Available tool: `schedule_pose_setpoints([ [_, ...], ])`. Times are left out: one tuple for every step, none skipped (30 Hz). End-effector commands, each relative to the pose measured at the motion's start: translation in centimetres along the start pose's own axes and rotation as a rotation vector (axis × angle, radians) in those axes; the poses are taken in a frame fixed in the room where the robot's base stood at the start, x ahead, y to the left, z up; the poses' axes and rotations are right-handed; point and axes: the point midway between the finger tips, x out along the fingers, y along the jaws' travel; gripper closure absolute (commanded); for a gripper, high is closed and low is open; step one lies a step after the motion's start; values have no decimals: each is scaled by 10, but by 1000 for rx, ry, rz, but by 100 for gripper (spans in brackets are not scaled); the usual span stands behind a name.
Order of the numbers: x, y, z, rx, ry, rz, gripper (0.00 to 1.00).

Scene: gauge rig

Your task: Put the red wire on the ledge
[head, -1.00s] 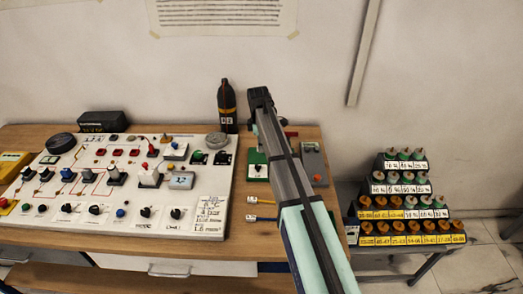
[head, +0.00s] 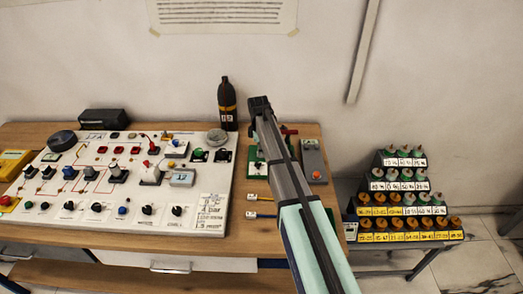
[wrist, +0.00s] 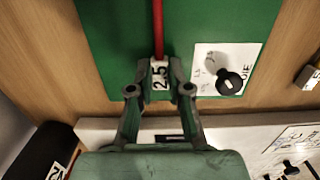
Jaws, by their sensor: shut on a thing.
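My gripper (wrist: 159,90) shows in the wrist view, its two fingers closed on a white tag marked with digits at the near end of the red wire (wrist: 158,30). The red wire runs straight from the tag up past the top edge of the wrist view, over a green board (wrist: 115,45). Whether the wire touches the board I cannot tell. The green board shows there left of the arm (head: 257,176). I cannot make out which surface is the ledge.
A white switch panel (head: 212,238) fills the bench's left. A dark bottle (head: 227,105) stands behind its right end. A grey box (head: 313,160) is right of my arm; a stepped rack (head: 381,186) stands beyond the bench.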

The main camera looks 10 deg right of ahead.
Motion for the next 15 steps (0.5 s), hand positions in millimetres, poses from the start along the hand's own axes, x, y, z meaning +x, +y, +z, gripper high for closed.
schedule_pose_setpoints([
  [2, 0, 0, 0, 0, 0, 100],
  [2, 0, 0, 0, 0, 0, 100],
  [2, 0, 0, 0, 0, 0, 100],
  [1, 0, 0, 0, 0, 0, 100],
  [2, 0, 0, 0, 0, 0, 75],
  [1, 0, 0, 0, 0, 0, 61],
  [1, 0, 0, 0, 0, 0, 57],
  [1, 0, 0, 0, 0, 0, 57],
  [1, 0, 0, 0, 0, 0, 57],
  [1, 0, 0, 0, 0, 0, 57],
  [1, 0, 0, 0, 0, 0, 57],
  [1, 0, 0, 0, 0, 0, 57],
  [1, 0, 0, 0, 0, 0, 57],
  [1, 0, 0, 0, 0, 0, 57],
  [1, 0, 0, 0, 0, 0, 57],
])
